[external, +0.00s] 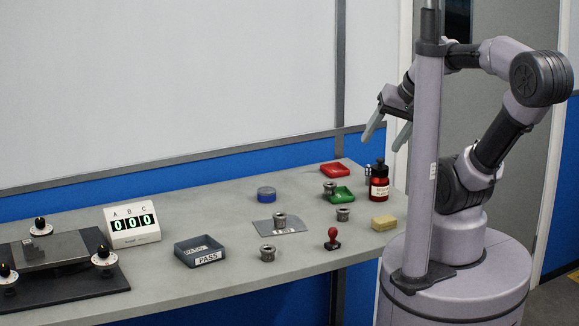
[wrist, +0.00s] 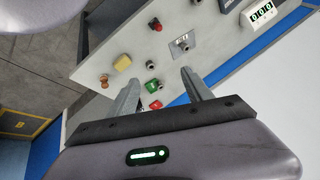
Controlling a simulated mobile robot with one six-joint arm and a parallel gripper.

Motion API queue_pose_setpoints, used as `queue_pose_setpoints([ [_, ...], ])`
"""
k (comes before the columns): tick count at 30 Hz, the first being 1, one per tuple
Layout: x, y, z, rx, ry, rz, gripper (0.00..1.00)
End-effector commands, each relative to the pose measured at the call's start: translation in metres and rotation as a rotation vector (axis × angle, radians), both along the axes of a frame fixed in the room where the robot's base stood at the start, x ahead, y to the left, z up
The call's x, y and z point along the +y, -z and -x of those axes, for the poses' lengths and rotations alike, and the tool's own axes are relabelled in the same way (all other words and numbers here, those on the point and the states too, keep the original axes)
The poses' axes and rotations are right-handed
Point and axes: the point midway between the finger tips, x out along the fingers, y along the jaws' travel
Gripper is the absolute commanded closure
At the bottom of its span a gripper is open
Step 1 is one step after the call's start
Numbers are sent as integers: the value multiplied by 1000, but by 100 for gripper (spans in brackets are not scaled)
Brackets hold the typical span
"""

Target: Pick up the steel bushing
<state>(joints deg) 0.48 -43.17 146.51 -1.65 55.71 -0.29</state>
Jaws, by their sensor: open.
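Several grey flanged steel bushings stand on the bench in the external view. One bushing (external: 280,219) is on a grey plate (external: 295,227), one (external: 267,253) is in front of it, one (external: 343,214) is right of the plate, and one (external: 329,188) is by the small trays. They look alike; I cannot tell which is meant. The plate's bushing also shows in the wrist view (wrist: 184,45). My gripper (external: 386,135) is open and empty, high above the bench's right end and apart from every bushing; its fingers show in the wrist view (wrist: 160,78).
A red tray (external: 335,169), green tray (external: 342,194), red bottle (external: 379,186), yellow block (external: 384,223) and red stamp (external: 332,240) crowd the right end. A blue round tin (external: 266,194), PASS tray (external: 201,251) and counter (external: 132,225) stand left.

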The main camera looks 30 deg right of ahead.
Motion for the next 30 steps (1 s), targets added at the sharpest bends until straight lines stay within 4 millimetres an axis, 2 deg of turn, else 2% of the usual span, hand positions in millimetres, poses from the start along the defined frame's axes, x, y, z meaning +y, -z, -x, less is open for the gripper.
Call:
queue_pose_setpoints([
  [2,-1,-12,-12,11,-59,39,41],
  [4,-5,-31,-39,33,-203,126,41],
  [5,-7,-40,-56,47,-289,173,41],
  [6,-10,-51,-83,65,-423,242,41],
  [8,-16,-58,-126,97,-645,342,41],
  [9,-21,-57,-156,115,-802,403,41],
  [11,-27,-48,-199,143,-1041,478,41],
  [12,-32,-36,-226,157,-1196,518,41],
  [15,-42,1,-276,176,-1533,581,41],
  [18,-48,34,-303,178,-1761,604,41],
  [21,-52,54,-313,176,-1870,610,41],
  [23,-52,67,-315,175,-1891,610,41],
  [30,-52,142,-314,176,-1893,609,41],
])
